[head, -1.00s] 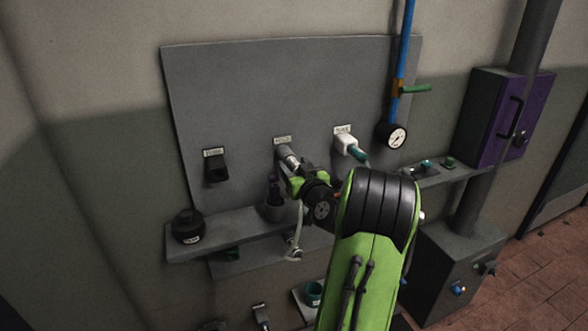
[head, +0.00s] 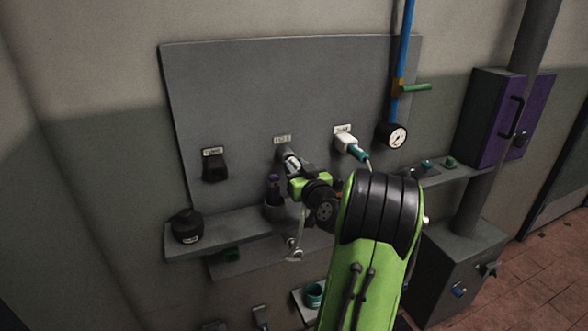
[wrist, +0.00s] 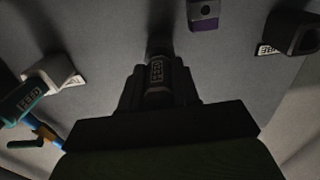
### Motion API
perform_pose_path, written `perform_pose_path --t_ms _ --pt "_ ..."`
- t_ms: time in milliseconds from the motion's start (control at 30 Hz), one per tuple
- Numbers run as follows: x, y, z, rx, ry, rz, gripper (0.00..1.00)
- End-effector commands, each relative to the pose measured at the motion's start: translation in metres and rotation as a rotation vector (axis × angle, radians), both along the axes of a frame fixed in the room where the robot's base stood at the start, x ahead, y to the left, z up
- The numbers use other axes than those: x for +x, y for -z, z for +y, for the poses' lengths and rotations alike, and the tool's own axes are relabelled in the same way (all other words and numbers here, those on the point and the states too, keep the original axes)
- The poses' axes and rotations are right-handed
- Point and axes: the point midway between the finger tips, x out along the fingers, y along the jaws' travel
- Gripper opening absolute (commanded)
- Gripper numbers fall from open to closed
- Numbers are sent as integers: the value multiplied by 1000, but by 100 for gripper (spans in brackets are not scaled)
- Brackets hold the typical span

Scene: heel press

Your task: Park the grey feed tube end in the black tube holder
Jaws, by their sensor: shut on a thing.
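My gripper (head: 296,174) is shut on the grey feed tube end (head: 290,160), in front of the middle fitting of the grey wall panel. In the wrist view the tube end (wrist: 157,78) sits between the dark fingers, its tip pointing at the panel. I cannot tell whether its tip is inside the fitting or just short of it. A pale hose (head: 299,232) hangs below my gripper. A black block-shaped holder (head: 215,168) is on the panel to the left, under a small label; nothing shows in it. It also shows in the wrist view (wrist: 308,33).
A white holder (head: 347,145) with a teal-ended plug is to the right, near the gauge (head: 391,136). A purple-topped object (head: 273,186) stands in a cup on the shelf (head: 232,232) just below my gripper. A black knob (head: 187,225) is at the shelf's left.

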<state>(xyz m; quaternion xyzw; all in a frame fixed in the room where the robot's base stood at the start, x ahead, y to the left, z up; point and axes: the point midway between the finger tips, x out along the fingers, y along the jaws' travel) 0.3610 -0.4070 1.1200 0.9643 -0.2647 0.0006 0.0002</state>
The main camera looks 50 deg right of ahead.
Motion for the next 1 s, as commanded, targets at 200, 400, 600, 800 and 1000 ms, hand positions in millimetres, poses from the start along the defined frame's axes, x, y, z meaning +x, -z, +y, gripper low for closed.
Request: perform_pose_path --t_ms 200,400,600,800,1000 --pt "-7 2 4 -1 2 0 0" --pt "-14 2 8 -1 0 -1 0" --pt "-21 2 12 -1 2 0 0" --pt "-28 2 16 -1 2 0 0" --pt "-35 2 20 -1 1 -1 0"
